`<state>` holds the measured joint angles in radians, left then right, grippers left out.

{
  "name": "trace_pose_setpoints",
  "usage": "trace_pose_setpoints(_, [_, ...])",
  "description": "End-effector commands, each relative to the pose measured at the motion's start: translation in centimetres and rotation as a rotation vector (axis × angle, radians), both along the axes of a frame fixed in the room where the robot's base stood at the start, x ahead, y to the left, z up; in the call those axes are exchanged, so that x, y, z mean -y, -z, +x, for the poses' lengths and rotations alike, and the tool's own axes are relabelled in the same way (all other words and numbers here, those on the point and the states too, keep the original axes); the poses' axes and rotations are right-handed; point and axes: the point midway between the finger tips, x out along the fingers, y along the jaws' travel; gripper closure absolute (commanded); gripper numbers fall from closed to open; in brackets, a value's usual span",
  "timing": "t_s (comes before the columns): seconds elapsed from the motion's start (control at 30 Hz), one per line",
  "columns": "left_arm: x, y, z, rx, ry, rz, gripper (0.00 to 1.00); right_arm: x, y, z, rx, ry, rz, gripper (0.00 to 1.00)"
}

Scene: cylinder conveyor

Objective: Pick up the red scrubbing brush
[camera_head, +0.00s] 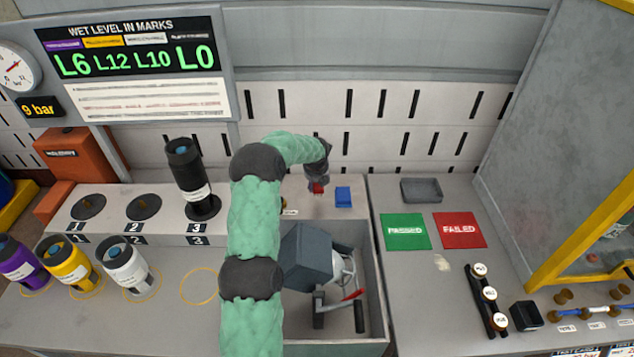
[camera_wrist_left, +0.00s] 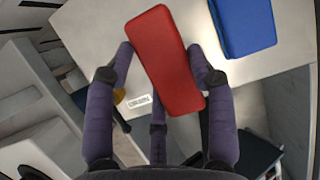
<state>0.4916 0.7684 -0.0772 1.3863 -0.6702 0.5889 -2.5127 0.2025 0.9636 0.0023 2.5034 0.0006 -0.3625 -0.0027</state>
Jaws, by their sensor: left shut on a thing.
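The red scrubbing brush (camera_head: 317,188) is a small red block at the back of the bench, mostly hidden under my left gripper (camera_head: 317,184) in the head view. In the left wrist view the red brush (camera_wrist_left: 165,62) is a long red block lying between the purple fingers of my left gripper (camera_wrist_left: 164,72), which is shut on it. I cannot tell whether the brush touches the bench. My right gripper is not in view.
A blue block (camera_head: 343,197) lies just right of the brush. A grey bin (camera_head: 374,290) with tools is in front. Green PASSED (camera_head: 405,232) and red FAILED (camera_head: 459,230) mats lie to the right. Several cylinders, including a black one (camera_head: 187,175), stand left.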

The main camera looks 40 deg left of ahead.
Motion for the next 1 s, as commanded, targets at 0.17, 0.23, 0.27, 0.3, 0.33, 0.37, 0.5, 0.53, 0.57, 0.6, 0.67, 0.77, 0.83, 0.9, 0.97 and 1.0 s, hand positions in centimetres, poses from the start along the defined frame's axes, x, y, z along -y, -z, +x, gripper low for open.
trace_pose_setpoints(0.17, [1.3, -3.7, -2.5, 0.002, -0.001, 0.001, 0.78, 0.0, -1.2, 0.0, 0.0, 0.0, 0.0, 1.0])
trace_pose_setpoints(0.23, [2.0, -4.0, -3.7, 0.002, 0.0, 0.001, 0.78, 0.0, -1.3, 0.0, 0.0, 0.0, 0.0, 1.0])
trace_pose_setpoints(0.27, [2.3, -4.2, -4.2, 0.001, 0.0, 0.001, 0.78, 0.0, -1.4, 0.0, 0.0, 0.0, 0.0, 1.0])
trace_pose_setpoints(0.3, [2.6, -4.5, -4.8, 0.001, 0.0, 0.001, 0.78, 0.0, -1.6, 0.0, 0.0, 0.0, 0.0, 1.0])
trace_pose_setpoints(0.33, [2.9, -4.8, -5.3, 0.002, 0.0, 0.001, 0.78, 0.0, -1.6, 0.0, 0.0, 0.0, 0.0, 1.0])
trace_pose_setpoints(0.37, [3.2, -5.0, -5.7, 0.002, 0.0, 0.001, 0.78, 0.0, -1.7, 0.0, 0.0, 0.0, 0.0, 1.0])
trace_pose_setpoints(0.5, [4.2, -5.9, -7.5, 0.001, 0.001, 0.002, 0.78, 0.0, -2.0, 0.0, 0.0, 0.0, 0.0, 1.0])
trace_pose_setpoints(0.53, [4.4, -6.0, -7.9, 0.001, 0.001, 0.001, 0.78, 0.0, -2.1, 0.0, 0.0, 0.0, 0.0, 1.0])
trace_pose_setpoints(0.57, [4.6, -6.1, -8.1, 0.002, -0.001, 0.0, 0.78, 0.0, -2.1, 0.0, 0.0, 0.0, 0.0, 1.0])
trace_pose_setpoints(0.6, [4.8, -6.3, -8.5, 0.003, 0.0, 0.001, 0.78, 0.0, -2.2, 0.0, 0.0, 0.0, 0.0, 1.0])
trace_pose_setpoints(0.67, [5.0, -6.5, -8.9, 0.002, 0.001, 0.002, 0.78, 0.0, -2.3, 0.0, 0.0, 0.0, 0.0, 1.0])
trace_pose_setpoints(0.77, [5.4, -6.7, -9.5, 0.001, -0.001, 0.0, 0.78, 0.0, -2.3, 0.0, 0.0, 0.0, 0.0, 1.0])
trace_pose_setpoints(0.83, [5.5, -6.8, -9.7, 0.002, -0.001, 0.001, 0.78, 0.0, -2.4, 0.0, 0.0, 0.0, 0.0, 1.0])
trace_pose_setpoints(0.9, [5.5, -6.9, -9.8, 0.002, -0.001, 0.001, 0.78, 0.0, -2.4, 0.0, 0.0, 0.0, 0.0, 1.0])
trace_pose_setpoints(0.97, [5.5, -6.9, -9.9, 0.002, -0.001, 0.001, 0.78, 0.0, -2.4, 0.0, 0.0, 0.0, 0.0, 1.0])
trace_pose_setpoints(1.0, [5.6, -6.9, -9.9, 0.002, -0.001, 0.001, 0.78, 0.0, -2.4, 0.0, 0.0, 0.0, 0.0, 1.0])
